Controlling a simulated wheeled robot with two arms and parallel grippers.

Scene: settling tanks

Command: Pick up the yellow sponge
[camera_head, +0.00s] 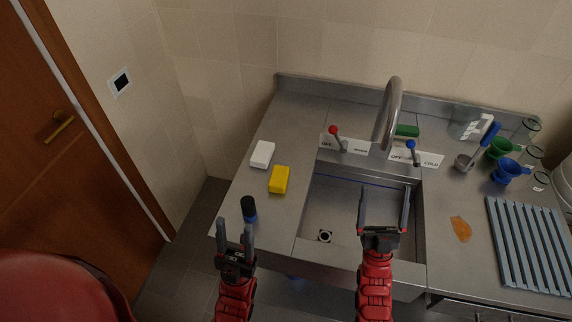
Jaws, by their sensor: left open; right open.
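The yellow sponge (279,180) lies flat on the steel counter, left of the sink. A white block (262,154) lies just behind it. My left gripper (235,236) is open and empty at the counter's front left corner, in front of the sponge and apart from it. A dark bottle with a blue lower part (249,209) stands just behind its fingers. My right gripper (384,212) is open and empty, over the sink basin. Nothing covers the sponge.
The sink basin (335,211) has a tap (388,110) and red and blue levers behind it. A green block (407,131) lies behind the tap. An orange piece (461,228), a slatted blue rack (527,245), funnels and glassware occupy the right. A door (60,150) stands left.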

